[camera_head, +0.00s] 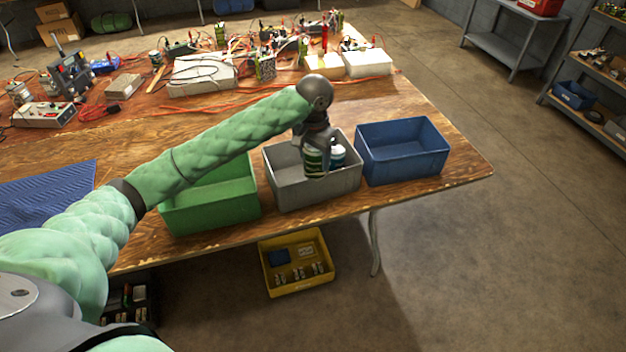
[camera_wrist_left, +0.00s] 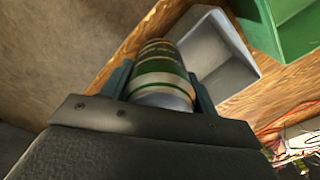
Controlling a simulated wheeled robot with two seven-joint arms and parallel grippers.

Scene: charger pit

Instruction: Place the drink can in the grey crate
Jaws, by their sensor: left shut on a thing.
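The drink can (camera_head: 314,163), green with pale bands, is held in my left gripper (camera_head: 318,146) over the grey crate (camera_head: 316,195). In the left wrist view the can (camera_wrist_left: 161,72) sits between the two fingers of the left gripper (camera_wrist_left: 163,80), and part of the grey crate (camera_wrist_left: 222,58) shows beside it. Whether the can's lower end is below the crate rim I cannot tell. A small blue and white item (camera_head: 338,153) shows just right of the can; the gripper partly hides it. My right gripper is out of view.
A green crate (camera_head: 210,210) stands left of the grey crate and a blue crate (camera_head: 402,165) right of it, on the wooden table. Cables, boxes and devices fill the table's back. A yellow bin (camera_head: 298,284) is below the front edge.

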